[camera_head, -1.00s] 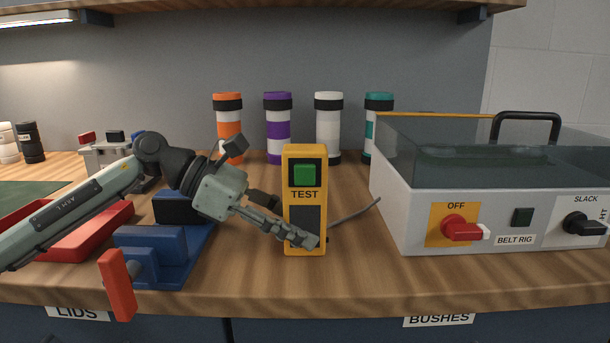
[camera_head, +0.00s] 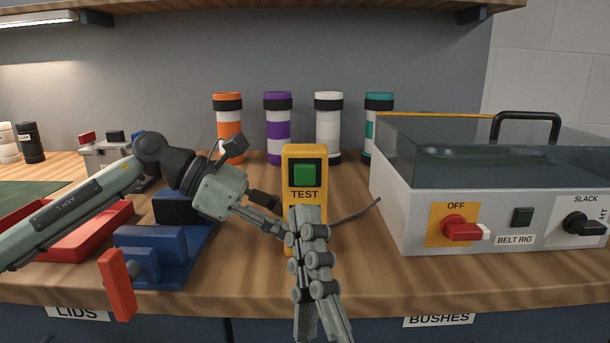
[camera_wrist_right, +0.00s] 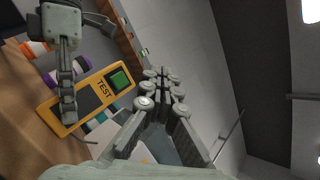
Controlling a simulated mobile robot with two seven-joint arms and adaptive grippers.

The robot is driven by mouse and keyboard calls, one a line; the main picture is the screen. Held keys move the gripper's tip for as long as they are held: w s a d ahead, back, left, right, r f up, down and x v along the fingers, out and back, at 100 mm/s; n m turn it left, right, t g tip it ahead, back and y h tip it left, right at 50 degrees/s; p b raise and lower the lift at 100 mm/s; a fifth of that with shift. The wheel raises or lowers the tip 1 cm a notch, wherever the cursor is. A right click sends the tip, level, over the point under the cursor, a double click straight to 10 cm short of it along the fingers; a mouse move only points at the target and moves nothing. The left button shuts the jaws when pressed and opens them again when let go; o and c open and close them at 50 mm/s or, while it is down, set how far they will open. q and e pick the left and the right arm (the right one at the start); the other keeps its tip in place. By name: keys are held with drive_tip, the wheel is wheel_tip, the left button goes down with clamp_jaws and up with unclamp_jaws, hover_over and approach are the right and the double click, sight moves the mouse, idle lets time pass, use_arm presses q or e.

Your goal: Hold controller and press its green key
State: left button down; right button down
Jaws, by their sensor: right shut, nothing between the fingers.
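The yellow controller (camera_head: 291,160) is upright, with a green key (camera_head: 305,175) above the word TEST. My left gripper (camera_head: 282,218) has one finger across the controller's front and the other at its back left, shut on its lower body. The wrist view shows the controller (camera_wrist_right: 57,116), its green key (camera_wrist_right: 119,81) and my left gripper (camera_wrist_right: 66,85) across it. My right gripper (camera_head: 308,212) comes from below, shut and empty. Its tips overlap the controller's front just below TEST and hide its lower part. Its fingers (camera_wrist_right: 163,77) also show in the wrist view. I cannot tell whether they touch it.
A belt rig box (camera_head: 400,230) with a red switch (camera_head: 462,229) stands to the right. A blue vise (camera_head: 150,250) and red tray (camera_head: 95,235) are on the left. Several striped tubes (camera_head: 278,130) stand behind. The bench front (camera_head: 385,290) is clear.

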sight(305, 175)
drive_tip(key=shift+w, duration=4.45)
drive_tip(key=shift+w, duration=0.1)
drive_tip(key=shift+w, duration=0.3)
drive_tip(key=shift+w, duration=0.45)
drive_tip(key=shift+s, duration=0.9)
